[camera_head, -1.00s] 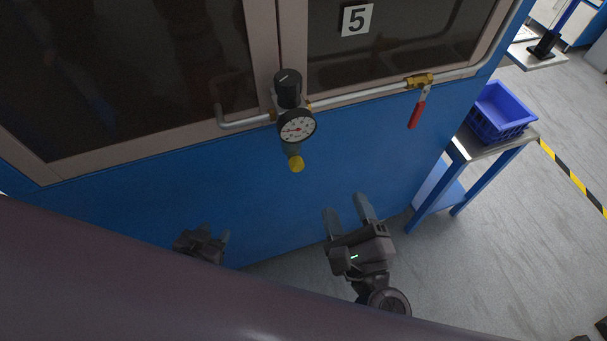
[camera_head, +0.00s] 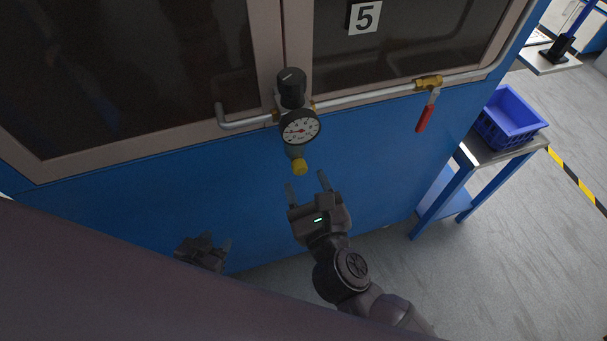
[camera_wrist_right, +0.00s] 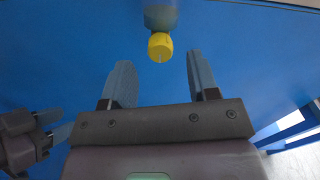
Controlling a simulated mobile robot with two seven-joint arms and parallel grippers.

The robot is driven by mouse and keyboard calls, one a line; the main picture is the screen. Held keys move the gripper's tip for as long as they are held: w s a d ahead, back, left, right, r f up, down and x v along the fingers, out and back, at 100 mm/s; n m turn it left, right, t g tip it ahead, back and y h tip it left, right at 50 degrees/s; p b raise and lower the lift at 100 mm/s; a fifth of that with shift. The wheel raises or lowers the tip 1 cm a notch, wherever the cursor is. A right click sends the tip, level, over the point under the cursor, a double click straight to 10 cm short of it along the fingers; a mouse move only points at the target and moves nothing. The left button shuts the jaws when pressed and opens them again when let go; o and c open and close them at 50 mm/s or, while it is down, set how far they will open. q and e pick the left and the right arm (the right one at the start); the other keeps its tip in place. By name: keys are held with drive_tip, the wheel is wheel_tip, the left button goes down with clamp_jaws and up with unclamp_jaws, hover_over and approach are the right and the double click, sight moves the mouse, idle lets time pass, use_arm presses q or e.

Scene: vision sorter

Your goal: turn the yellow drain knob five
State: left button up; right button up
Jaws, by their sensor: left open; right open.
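The yellow drain knob (camera_head: 299,167) is at the bottom of the regulator, below the round gauge (camera_head: 300,127) and the black top knob (camera_head: 291,87). In the right wrist view the yellow knob (camera_wrist_right: 160,46) is beyond the fingertips and between their lines, a little right of centre. My right gripper (camera_head: 307,184) is open and empty, just below the yellow knob and apart from it. Its two fingers (camera_wrist_right: 158,72) also show in the right wrist view. My left gripper (camera_head: 217,246) is open and empty, lower left in the head view; part of it shows in the right wrist view.
A pipe with a red-handled valve (camera_head: 426,112) runs right of the regulator. A sign reading 5 (camera_head: 364,17) is above on the blue cabinet (camera_head: 150,190). A side table (camera_head: 487,152) with a blue crate (camera_head: 512,110) stands at right.

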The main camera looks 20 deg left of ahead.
sight(299, 167)
drive_tip(key=shift+x, duration=1.2)
